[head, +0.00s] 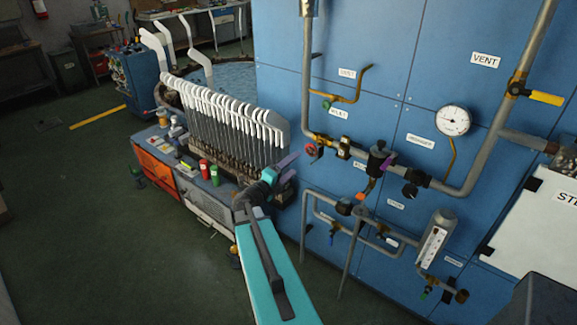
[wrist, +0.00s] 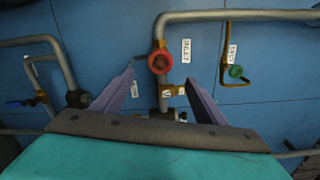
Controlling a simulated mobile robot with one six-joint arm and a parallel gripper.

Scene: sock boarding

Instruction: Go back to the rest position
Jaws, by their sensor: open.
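My gripper (head: 292,167) is at the end of my teal arm in the head view, in front of the blue panel and just right of the sock rack. Its two purple fingers are spread apart in the wrist view (wrist: 160,70), with nothing held between them. A red valve wheel (wrist: 160,61) shows between the fingertips on the panel behind; I cannot tell how far off it is. It also shows in the head view (head: 311,150), right of my gripper.
The blue panel (head: 350,30) carries pipes, a gauge (head: 453,120) and valves close on the right. The green floor (head: 75,200) at left is mostly clear.

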